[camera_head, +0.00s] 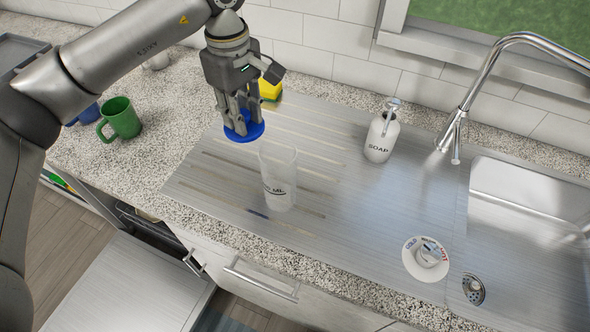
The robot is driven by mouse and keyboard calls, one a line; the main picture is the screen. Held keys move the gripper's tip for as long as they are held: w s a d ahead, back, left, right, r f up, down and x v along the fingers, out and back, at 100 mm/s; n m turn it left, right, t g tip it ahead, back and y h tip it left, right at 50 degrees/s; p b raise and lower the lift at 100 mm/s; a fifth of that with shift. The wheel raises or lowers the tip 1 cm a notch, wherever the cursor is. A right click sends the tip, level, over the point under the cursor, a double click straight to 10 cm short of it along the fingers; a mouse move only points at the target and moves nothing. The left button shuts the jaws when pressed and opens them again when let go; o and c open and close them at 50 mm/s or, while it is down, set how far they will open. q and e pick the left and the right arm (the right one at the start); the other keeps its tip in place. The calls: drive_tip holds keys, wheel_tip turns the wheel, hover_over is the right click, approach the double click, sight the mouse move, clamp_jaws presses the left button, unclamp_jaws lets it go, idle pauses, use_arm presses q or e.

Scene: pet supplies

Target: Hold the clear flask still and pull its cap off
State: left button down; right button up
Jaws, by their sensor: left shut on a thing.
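A clear flask (279,185) stands upright on the metal drainboard, with dark lettering on its side. Its top looks open. My left gripper (241,119) points down, behind and left of the flask, with its fingers shut on a round blue cap (243,129). The cap is apart from the flask in the picture. How high the cap is above the drainboard is hard to tell. My right gripper is not in view.
A white soap bottle (380,136) stands right of the flask. The tap (490,75), sink and a white round knob (425,258) are at the right. A green mug (120,119) and a yellow sponge (270,90) are at the left and behind.

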use_arm(q)
drive_tip(key=d+r+n, duration=0.1)
drive_tip(key=w+d+n, duration=0.1)
drive_tip(key=shift+w+d+r+n, duration=0.1)
drive_tip(key=shift+d+r+n, duration=0.2)
drive_tip(key=shift+d+r, duration=0.05)
drive_tip(key=shift+d, duration=0.1)
wheel_tip(320, 180, down, 18)
drive_tip(key=p, duration=0.4)
drive_tip(key=shift+r, duration=0.2)
drive_tip(key=shift+w+f, duration=0.1)
drive_tip(key=shift+f, duration=0.15)
drive_tip(key=c, duration=1.2)
unclamp_jaws()
drive_tip(key=shift+o, duration=0.2)
drive_tip(key=shift+r, duration=0.1)
